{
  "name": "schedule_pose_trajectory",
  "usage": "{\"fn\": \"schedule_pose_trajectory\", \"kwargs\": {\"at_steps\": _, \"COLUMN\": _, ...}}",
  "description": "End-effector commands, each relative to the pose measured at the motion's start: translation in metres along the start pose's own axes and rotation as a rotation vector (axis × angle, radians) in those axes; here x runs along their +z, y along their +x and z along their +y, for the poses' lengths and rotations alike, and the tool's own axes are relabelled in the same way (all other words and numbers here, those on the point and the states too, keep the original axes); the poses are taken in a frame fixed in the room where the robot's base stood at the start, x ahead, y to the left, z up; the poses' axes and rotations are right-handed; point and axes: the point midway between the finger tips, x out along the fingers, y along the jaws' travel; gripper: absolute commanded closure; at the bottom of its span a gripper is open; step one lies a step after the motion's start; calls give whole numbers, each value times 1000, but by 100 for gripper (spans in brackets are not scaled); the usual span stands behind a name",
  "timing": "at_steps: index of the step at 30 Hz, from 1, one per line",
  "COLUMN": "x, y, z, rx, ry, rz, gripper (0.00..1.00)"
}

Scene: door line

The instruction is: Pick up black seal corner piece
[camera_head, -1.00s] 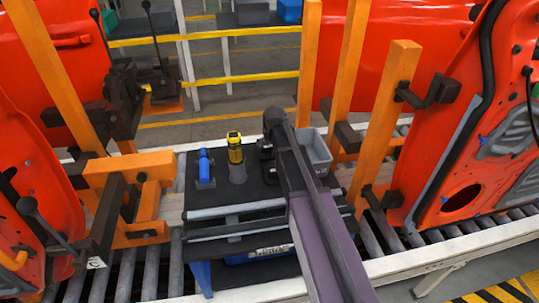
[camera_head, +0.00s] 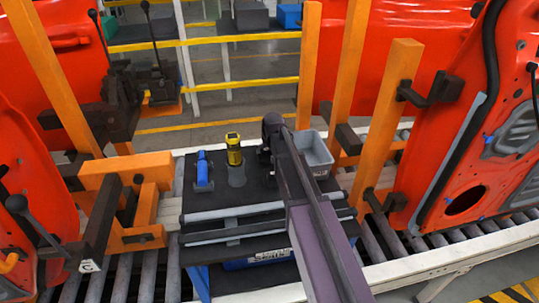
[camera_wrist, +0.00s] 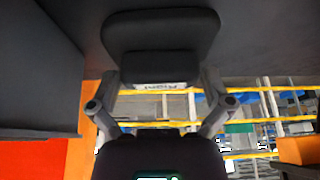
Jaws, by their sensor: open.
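I cannot clearly make out the black seal corner piece in either view; a dark piece on the dark cart top would be hard to tell apart, and my arm covers part of that top. My gripper (camera_head: 265,155) is over the right part of the cart top, left of a grey bin, mostly hidden by my arm in the head view. In the wrist view my gripper (camera_wrist: 158,105) shows spread grey links at left and right, with nothing seen held between them. It is open.
The black cart top (camera_head: 215,205) carries a blue tool (camera_head: 202,170), a yellow-and-black device (camera_head: 234,150) and the grey bin (camera_head: 315,152). Orange posts (camera_head: 385,130) and red door panels (camera_head: 480,140) stand on both sides. Rollers (camera_head: 130,275) run in front.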

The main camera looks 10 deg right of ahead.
Motion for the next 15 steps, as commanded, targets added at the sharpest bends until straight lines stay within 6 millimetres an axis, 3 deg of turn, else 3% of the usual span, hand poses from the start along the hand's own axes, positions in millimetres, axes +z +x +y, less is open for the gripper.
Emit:
{"fn": "schedule_pose_trajectory", "kwargs": {"at_steps": 2, "x": 0, "y": 0, "z": 0, "rx": 0, "ry": 0, "rz": 0, "gripper": 6}}
{"fn": "schedule_pose_trajectory", "kwargs": {"at_steps": 7, "x": 0, "y": 0, "z": 0, "rx": 0, "ry": 0, "rz": 0, "gripper": 56}}
{"fn": "schedule_pose_trajectory", "kwargs": {"at_steps": 15, "x": 0, "y": 0, "z": 0, "rx": 0, "ry": 0, "rz": 0, "gripper": 59}}
